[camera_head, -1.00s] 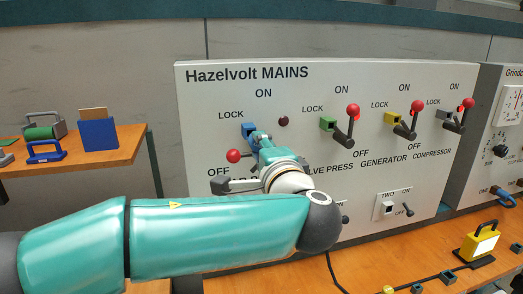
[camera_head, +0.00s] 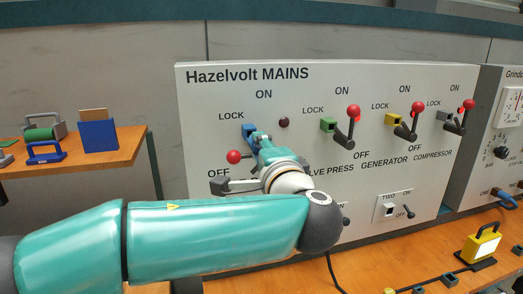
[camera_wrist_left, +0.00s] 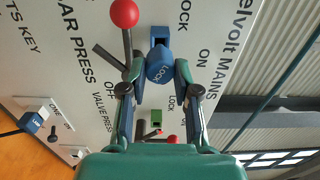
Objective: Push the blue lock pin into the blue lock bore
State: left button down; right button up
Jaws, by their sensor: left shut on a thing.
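The blue lock pin (camera_wrist_left: 160,68) has a round head marked LOCK and sits between the fingertips of my left gripper (camera_head: 259,142). The left gripper (camera_wrist_left: 159,76) is shut on it. The blue lock block (camera_head: 248,130) with the lock bore is on the panel under the left LOCK label. In the left wrist view the block (camera_wrist_left: 160,34) shows just beyond the pin, in line with it. The pin head covers the bore, so I cannot tell how deep the pin sits. My right gripper is not in view.
The red-knobbed lever (camera_head: 233,156) beside the block points toward OFF; its knob also shows in the left wrist view (camera_wrist_left: 124,13). Green (camera_head: 327,124) and yellow (camera_head: 392,118) lock blocks with raised levers are to the right.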

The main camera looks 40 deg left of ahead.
pick_arm(q)
jog(key=shift+x, duration=2)
jog(key=c, duration=0.8)
grip_release()
jog(key=shift+o, duration=0.2)
jog(key=shift+d, duration=0.1)
jog(key=v, duration=1.1)
jog(key=shift+s+d, duration=0.25)
jog(key=shift+d, duration=0.05)
jog(key=shift+f, duration=0.1)
